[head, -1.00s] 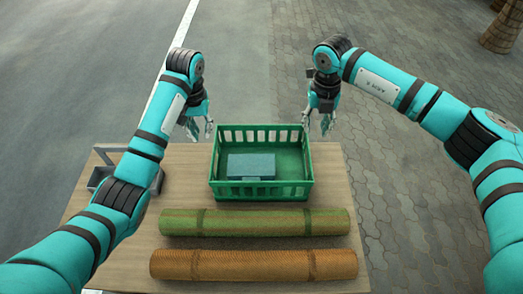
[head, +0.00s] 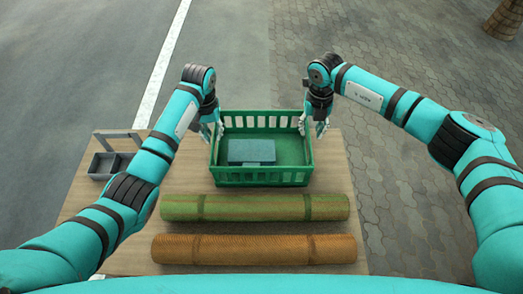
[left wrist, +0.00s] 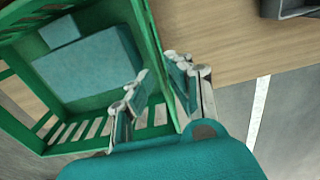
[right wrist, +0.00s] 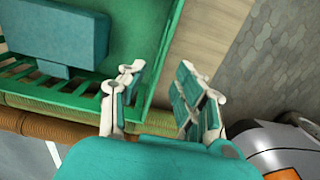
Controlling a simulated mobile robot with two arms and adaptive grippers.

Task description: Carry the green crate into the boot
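The green crate (head: 262,177) stands upright on the table with a blue-teal box (head: 252,151) inside it. My left gripper (head: 212,130) is at the crate's left side wall. In the left wrist view, its fingers (left wrist: 157,92) are apart, with the crate's wall rim between them. My right gripper (head: 313,127) is at the crate's right side wall. In the right wrist view, its fingers (right wrist: 160,98) are apart, with the crate's wall edge reaching between them. I cannot tell whether any finger touches the crate. I cannot make out a boot.
A green roll (head: 255,208) and an orange-brown roll (head: 255,249) lie in front of the crate on the wooden table (head: 335,170). A grey tray with a handle (head: 106,165) sits at the table's left. Pavement and road lie beyond the far edge.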

